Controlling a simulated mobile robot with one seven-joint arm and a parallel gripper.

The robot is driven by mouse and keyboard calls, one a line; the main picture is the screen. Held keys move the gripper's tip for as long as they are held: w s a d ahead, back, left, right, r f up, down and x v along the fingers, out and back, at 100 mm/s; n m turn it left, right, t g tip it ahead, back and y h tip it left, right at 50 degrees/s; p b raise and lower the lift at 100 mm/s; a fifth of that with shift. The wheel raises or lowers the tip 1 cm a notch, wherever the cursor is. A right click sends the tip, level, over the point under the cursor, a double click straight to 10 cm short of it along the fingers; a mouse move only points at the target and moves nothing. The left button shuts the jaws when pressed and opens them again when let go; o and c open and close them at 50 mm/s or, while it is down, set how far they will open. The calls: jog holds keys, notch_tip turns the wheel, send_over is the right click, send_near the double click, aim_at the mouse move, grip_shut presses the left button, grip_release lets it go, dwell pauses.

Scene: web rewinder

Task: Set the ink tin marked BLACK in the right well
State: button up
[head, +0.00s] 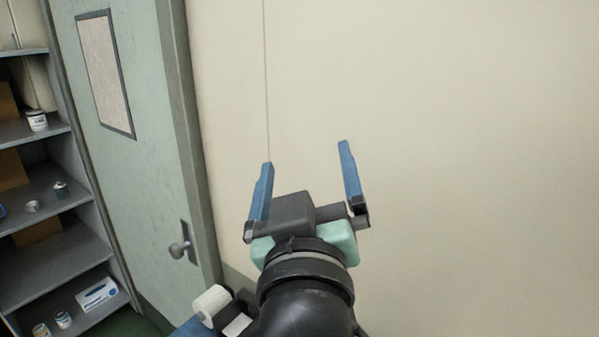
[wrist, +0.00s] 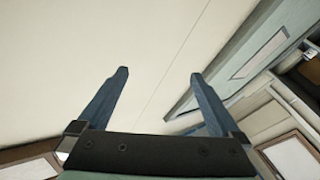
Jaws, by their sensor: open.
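My gripper (head: 306,158) is open and empty, raised in front of a bare cream wall. In the wrist view its two blue fingers (wrist: 159,74) stand apart with nothing between them. Small tins stand on the shelves at the left of the head view: a white-labelled one (head: 37,120) on an upper shelf, and two on the bottom shelf, one (head: 41,330) with a yellowish label and one (head: 63,319) with a pale label. Their markings are too small to read, so I cannot tell which is BLACK. The right well is not visible.
A grey shelf unit (head: 60,262) stands at the left, with a white and blue box (head: 97,293) on its bottom shelf. A white roll (head: 211,302) lies near my arm. The wall area at right is clear.

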jog(key=s+r+m+t, duration=0.1)
jog(key=s+r+t, duration=0.2)
jog(key=r, duration=0.6)
jog(key=s+r+m+t, duration=0.2)
jog(key=s+r+t, duration=0.2)
jog(key=s+r, duration=0.4)
jog(key=shift+s+a+r+m, duration=0.2)
jog(key=shift+a+r+m, duration=0.1)
jog(key=shift+r, duration=0.15)
notch_tip(320, 180, down, 3)
jog(key=b, duration=0.2)
jog(key=shift+b, duration=0.4)
jog(key=shift+w+r, duration=0.1)
jog(key=shift+r, duration=0.05)
jog(key=shift+c, duration=0.2)
